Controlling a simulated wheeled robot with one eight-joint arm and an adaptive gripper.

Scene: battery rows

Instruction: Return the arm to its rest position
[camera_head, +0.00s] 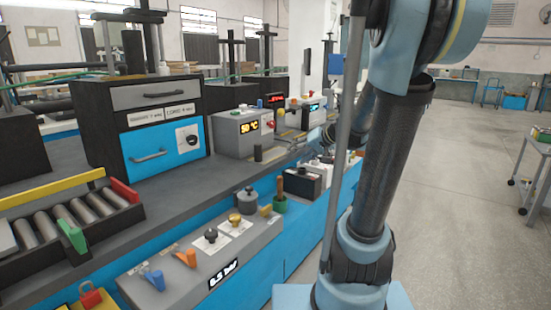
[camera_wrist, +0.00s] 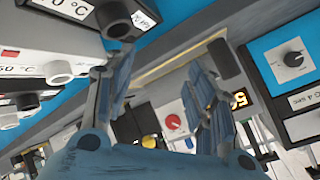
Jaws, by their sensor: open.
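My arm (camera_head: 375,180) rises in front of the bench on the right side of the head view and reaches over the bench top. My gripper shows large in the wrist view (camera_wrist: 163,72), with its two blue-grey fingers well apart. I see nothing between the fingertips that they hold. In the head view the gripper is small and partly hidden behind my arm, so its fingers are hard to make out there.
A grey panel (camera_head: 168,290) with knobs lies along the bench front. A tray of rollers (camera_head: 110,245) and a blue-fronted drawer unit (camera_head: 165,165) stand left. A grey box reading 50 °C (camera_head: 228,135) sits behind. The floor (camera_head: 450,220) on the right is clear; a trolley (camera_head: 538,140) stands at its edge.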

